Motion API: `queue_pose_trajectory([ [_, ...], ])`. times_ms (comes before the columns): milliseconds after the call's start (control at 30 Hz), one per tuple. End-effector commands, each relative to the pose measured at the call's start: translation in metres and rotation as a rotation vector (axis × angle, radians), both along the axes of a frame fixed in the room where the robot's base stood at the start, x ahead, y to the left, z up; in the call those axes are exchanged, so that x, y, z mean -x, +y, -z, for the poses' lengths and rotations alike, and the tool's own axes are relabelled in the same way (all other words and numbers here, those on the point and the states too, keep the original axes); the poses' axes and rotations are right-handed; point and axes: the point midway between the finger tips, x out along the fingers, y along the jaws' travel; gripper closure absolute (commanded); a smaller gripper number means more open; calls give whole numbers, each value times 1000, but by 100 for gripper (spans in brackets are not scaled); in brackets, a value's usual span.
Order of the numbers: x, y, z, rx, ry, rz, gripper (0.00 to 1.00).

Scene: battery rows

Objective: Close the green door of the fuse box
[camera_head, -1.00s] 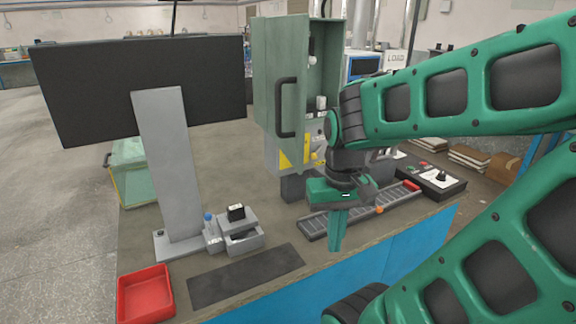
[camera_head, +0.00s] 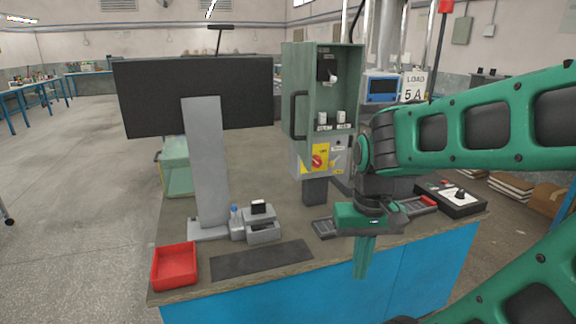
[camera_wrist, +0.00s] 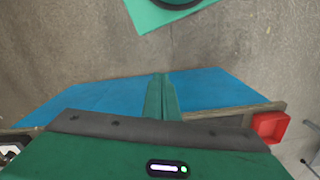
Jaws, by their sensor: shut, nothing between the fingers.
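The grey-green fuse box (camera_head: 337,95) stands on a post at the back of the bench, its front open and switches showing inside. Its green door (camera_head: 288,72) is open, standing out from the box's left side, seen at a steep angle. A black bar handle (camera_head: 294,115) is on the door. My gripper (camera_head: 363,270) is shut and empty, pointing down near the bench's front edge, lower and to the right of the door and apart from it. In the wrist view, the closed fingers (camera_wrist: 161,85) are over the blue bench front; the fuse box is not in that view.
A large black monitor (camera_head: 150,95) on a grey stand is left of the door. A red tray (camera_head: 174,267), a dark mat (camera_head: 262,260) and a small grey holder (camera_head: 263,232) lie at the front. A black control box (camera_head: 452,200) is at right. Floor (camera_head: 80,230) is open at left.

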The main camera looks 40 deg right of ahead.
Motion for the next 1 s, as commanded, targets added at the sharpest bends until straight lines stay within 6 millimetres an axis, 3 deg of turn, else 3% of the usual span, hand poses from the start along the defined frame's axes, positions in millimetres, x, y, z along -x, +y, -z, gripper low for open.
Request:
queue_pose_trajectory([
  [233, 0, -1, 0, 1, 0, 1, 100],
  [300, 7, -4, -8, 13, -15, -1, 100],
  [367, -1, -10, -15, 34, -15, -4, 100],
  [467, -29, -28, -33, 103, -14, -12, 100],
  [600, -91, -50, -74, 246, -27, -27, 100],
  [667, -121, -52, -95, 308, -38, -33, 100],
  [800, -185, -37, -140, 441, -75, -40, 100],
  [1000, -244, 16, -190, 572, -130, -30, 100],
])
